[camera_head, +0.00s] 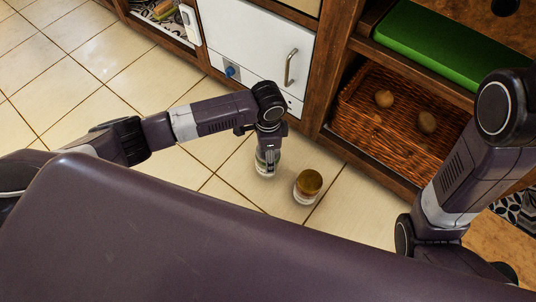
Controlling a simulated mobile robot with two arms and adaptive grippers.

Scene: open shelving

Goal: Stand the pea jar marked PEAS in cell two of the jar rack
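My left gripper (267,164) points straight down near the floor, in front of the white cabinet. A small clear jar (263,170) with pale and greenish tones shows at its fingertips, partly covered by them. I cannot tell whether the fingers are closed on it. A second jar (307,185) with a gold-brown lid and pale body stands upright on the floor, just right of the gripper and apart from it. No label is readable on either jar. My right arm is at the right, but its gripper is not visible. I cannot make out the jar rack.
A white cabinet front with a metal handle (291,68) stands behind the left gripper. To its right, wooden shelving holds a wicker basket (375,150) with round brown items, below a green slab (425,45). Cream floor tiles (70,80) at the left are clear.

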